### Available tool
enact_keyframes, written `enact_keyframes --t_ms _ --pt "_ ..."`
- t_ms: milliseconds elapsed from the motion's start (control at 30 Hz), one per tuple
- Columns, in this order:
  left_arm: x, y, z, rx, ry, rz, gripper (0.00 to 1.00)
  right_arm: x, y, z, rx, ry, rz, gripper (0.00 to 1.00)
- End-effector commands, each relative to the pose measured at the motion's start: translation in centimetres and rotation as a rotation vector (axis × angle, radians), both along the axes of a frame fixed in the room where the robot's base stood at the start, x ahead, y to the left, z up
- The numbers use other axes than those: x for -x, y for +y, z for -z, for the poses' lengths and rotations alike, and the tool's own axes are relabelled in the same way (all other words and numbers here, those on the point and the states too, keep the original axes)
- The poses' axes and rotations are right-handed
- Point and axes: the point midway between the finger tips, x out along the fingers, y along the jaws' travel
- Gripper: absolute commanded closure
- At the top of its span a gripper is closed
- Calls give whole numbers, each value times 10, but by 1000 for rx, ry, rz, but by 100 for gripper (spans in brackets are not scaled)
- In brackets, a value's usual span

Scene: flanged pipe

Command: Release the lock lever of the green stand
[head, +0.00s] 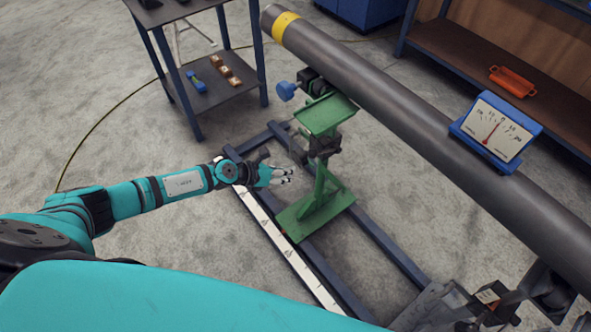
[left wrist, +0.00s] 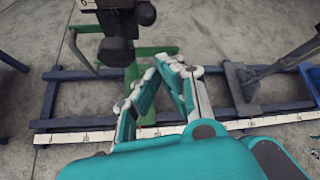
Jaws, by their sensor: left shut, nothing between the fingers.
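The green stand (head: 318,200) stands on a dark blue rail frame, with its green top plate (head: 326,114) under the grey pipe. The black knob also shows large in the left wrist view (left wrist: 116,51), ahead of the fingers. My right gripper is out of view.
The grey pipe (head: 400,115) runs diagonally above, carrying a blue-framed gauge (head: 493,130). A blue knob (head: 287,91) sits near the stand's top. A white ruler strip (head: 285,245) lies along the near rail. A blue-legged cart (head: 205,95) stands at the back left.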

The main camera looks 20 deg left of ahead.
Motion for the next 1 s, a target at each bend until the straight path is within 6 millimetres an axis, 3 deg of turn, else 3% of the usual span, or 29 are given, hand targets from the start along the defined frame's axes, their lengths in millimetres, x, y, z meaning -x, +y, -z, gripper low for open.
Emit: enact_keyframes --t_ms 200,800,933,1000 --pt "10 8 -13 0 1 0 100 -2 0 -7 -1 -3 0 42" --pt "11 9 -12 8 6 -9 100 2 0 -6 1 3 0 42" --pt "11 8 8 154 99 -182 100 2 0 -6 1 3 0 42" --pt "16 14 37 329 217 -410 100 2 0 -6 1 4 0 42"
